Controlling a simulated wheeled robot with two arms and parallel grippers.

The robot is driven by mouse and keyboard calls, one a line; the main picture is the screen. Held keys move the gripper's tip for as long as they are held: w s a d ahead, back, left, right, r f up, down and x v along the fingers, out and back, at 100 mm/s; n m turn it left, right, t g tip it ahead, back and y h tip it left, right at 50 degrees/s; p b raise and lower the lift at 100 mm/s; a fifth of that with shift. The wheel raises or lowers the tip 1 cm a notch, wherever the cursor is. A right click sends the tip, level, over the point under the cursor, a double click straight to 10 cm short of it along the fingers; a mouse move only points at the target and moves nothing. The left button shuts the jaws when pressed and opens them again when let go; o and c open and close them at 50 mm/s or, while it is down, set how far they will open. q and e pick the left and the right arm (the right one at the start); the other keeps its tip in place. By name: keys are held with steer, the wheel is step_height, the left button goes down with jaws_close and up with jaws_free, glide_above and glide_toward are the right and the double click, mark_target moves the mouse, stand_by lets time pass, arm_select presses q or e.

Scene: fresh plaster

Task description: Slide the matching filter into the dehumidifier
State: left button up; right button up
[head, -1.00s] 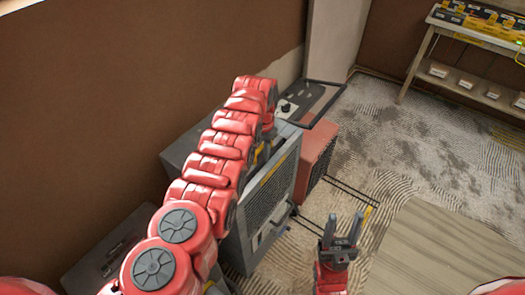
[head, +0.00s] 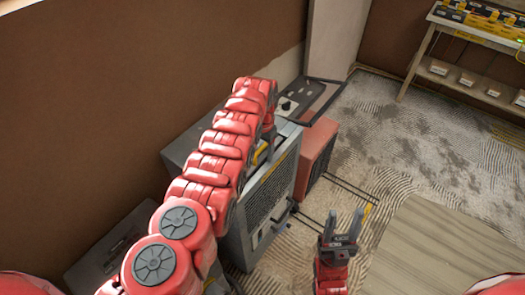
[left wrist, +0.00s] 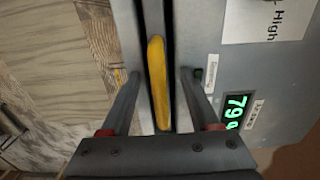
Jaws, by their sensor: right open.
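The dehumidifier (head: 268,195) is a grey box with a dark grille, left of centre in the head view. In the left wrist view its grey panel (left wrist: 220,75) has a green display. A yellow tab (left wrist: 158,80) stands in a dark slot there; I take it as the filter's edge, the rest hidden. My left gripper (left wrist: 160,74) is open, one finger on each side of the tab with gaps visible. In the head view my red left arm mostly hides this gripper. My right gripper (head: 343,220) is open and empty, right of the dehumidifier.
A red box (head: 317,148) stands just behind the dehumidifier. Dark frames lie on the floor behind my right gripper, one with a yellow end (head: 367,212). A workbench (head: 465,42) with small boxes stands at the back right.

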arm_select(q)
steer(key=shift+r, duration=0.5)
step_height(320, 180, up, 16)
steer(key=shift+r+b, duration=0.25)
steer(key=shift+b, duration=0.2)
steer(key=shift+f, duration=0.1)
